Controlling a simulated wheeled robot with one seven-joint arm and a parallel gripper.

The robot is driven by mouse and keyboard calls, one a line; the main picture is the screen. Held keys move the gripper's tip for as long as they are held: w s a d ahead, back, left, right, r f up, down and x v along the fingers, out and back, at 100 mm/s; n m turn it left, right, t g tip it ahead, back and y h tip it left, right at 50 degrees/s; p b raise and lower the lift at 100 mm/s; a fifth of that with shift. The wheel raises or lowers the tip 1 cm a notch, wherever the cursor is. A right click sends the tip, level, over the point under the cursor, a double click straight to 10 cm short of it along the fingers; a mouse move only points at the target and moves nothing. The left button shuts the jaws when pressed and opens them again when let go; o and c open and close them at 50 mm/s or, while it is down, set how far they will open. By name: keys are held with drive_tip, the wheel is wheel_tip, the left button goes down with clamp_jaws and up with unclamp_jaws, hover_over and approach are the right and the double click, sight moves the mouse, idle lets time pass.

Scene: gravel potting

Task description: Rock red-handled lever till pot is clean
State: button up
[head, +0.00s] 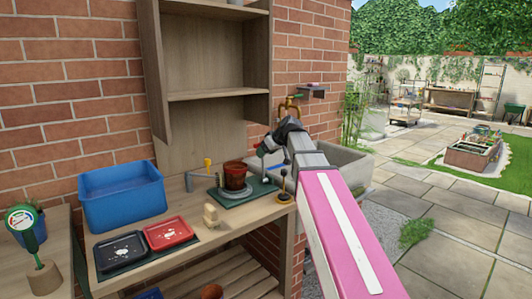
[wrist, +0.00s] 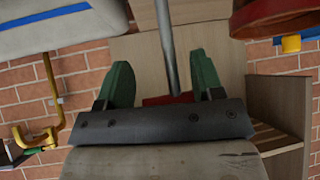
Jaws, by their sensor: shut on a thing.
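A terracotta pot (head: 235,178) stands upright on a green base on the bench, with dark stuff at its top; I cannot tell how clean it is. Part of the pot (wrist: 285,18) shows at the upper right in the wrist view. My gripper (wrist: 160,80) has green fingers on either side of a red handle (wrist: 168,99) and is shut on it. The lever's grey metal rod (wrist: 168,48) runs up between the fingers. In the head view my gripper (head: 264,149) is just right of the pot, and the red handle is mostly hidden.
A yellow tap (head: 207,163) is left of the pot. A blue tub (head: 122,196), black tray (head: 121,250) and red tray (head: 168,233) sit farther left. A sink (head: 345,166) lies behind my arm.

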drive_tip(key=shift+o, duration=0.6)
drive_tip(key=shift+s+a+r+y, duration=0.3)
drive_tip(key=shift+s+a, duration=0.15)
drive_tip(key=shift+a, duration=0.15)
drive_tip(key=o, duration=1.4)
drive_tip(key=shift+a, duration=0.2)
drive_tip(key=v, duration=1.1)
drive_tip(key=shift+f, duration=0.1)
drive_tip(key=shift+c, duration=0.2)
